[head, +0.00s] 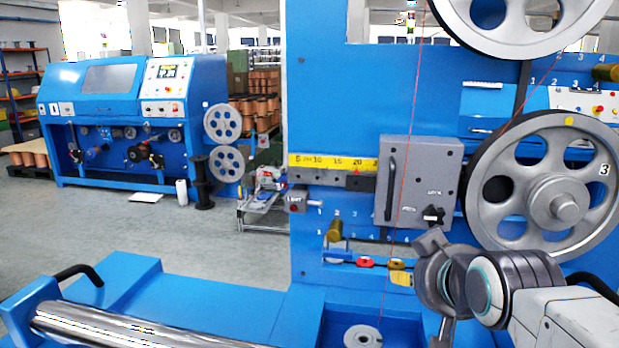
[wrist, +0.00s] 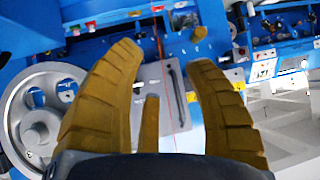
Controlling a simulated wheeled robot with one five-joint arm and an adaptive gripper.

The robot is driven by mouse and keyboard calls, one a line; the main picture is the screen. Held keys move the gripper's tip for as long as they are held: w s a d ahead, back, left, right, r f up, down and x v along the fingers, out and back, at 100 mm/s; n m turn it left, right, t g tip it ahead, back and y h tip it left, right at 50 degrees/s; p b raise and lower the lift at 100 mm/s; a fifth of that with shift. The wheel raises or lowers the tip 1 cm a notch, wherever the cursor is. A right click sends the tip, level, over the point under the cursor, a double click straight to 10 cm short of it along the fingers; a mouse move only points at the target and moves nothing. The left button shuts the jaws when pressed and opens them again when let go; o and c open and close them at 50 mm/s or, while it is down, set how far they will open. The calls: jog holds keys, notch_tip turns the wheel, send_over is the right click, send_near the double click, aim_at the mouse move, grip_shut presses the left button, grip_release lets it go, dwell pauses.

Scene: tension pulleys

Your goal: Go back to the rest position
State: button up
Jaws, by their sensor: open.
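Behind the gap are a blue panel and a thin red wire (wrist: 164,72). In the head view my arm (head: 500,288) reaches in from the lower right, in front of the blue machine (head: 340,95). My fingers cannot be made out clearly in that view. The grey box (head: 418,180) with a black handle is just above the arm's end; whether they touch cannot be told.
A large grey spoked pulley (head: 555,205) stands above my arm, with another pulley (head: 520,22) higher up. A polished roller (head: 130,332) and a blue base (head: 215,310) lie at lower left. Open grey floor (head: 150,225) leads to another blue machine (head: 125,110).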

jog(key=s+f+g+p, duration=0.1)
jog(key=s+g+p, duration=0.6)
jog(key=s+p, duration=0.6)
jog(key=s, duration=0.6)
jog(key=shift+s+f+g, duration=0.2)
jog(key=shift+f+g, duration=0.05)
jog(key=shift+g, duration=0.05)
